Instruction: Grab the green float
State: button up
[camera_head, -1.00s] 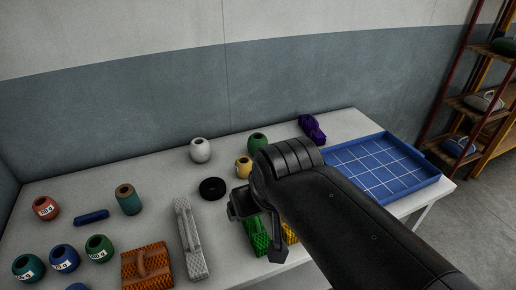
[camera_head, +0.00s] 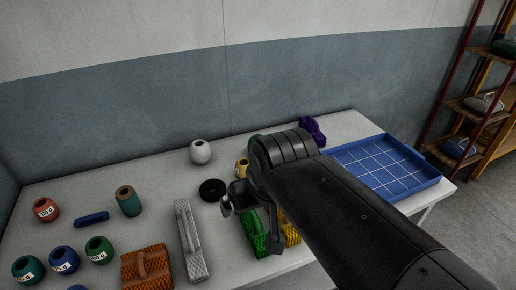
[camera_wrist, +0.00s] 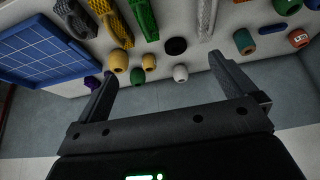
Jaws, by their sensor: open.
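A green round float (camera_head: 254,142) sits at the back of the table, mostly hidden behind my arm in the head view. In the wrist view the green float (camera_wrist: 137,76) shows between my open fingers, apart from both, near two yellow floats (camera_wrist: 119,61). A white float (camera_wrist: 180,73) stands beside it, closer to the other finger; it also shows in the head view (camera_head: 201,152). My gripper (camera_head: 250,224) is open and empty above the table; its fingers also show in the wrist view (camera_wrist: 161,72).
A blue gridded tray (camera_head: 431,191) lies at the right. A purple bundle (camera_head: 314,127) is behind my arm. A black ring (camera_head: 212,190), a grey net block (camera_head: 190,240), an orange block (camera_head: 147,268) and green netting (camera_head: 256,238) lie nearby. Several labelled pots (camera_head: 98,249) stand left.

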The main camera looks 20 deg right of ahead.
jog(key=w+d+r, duration=0.1)
jog(key=w+r, duration=0.1)
jog(key=w, duration=0.6)
jog(key=n+y, duration=0.1)
jog(key=n, duration=0.1)
send_over(260, 139)
jog(key=s, duration=0.3)
jog(key=shift+g, duration=0.4)
jog(key=f, duration=2)
jog(key=shift+w+d+f, duration=0.15)
jog(key=shift+w+f, duration=0.1)
jog(key=shift+f, duration=0.05)
jog(key=x, duration=0.4)
jog(key=shift+w+f, duration=0.1)
jog(key=shift+f, duration=0.25)
jog(key=shift+s+d+f+x, duration=0.1)
jog(key=shift+s+x, duration=0.05)
jog(key=shift+x, duration=0.9)
jog(key=shift+s+d+f+x, duration=0.1)
jog(key=shift+s+x, duration=0.05)
jog(key=shift+x, duration=0.85)
jog(key=shift+s+d+x, duration=0.1)
jog(key=shift+x, duration=0.95)
jog(key=shift+a, duration=0.25)
jog(key=c, duration=1)
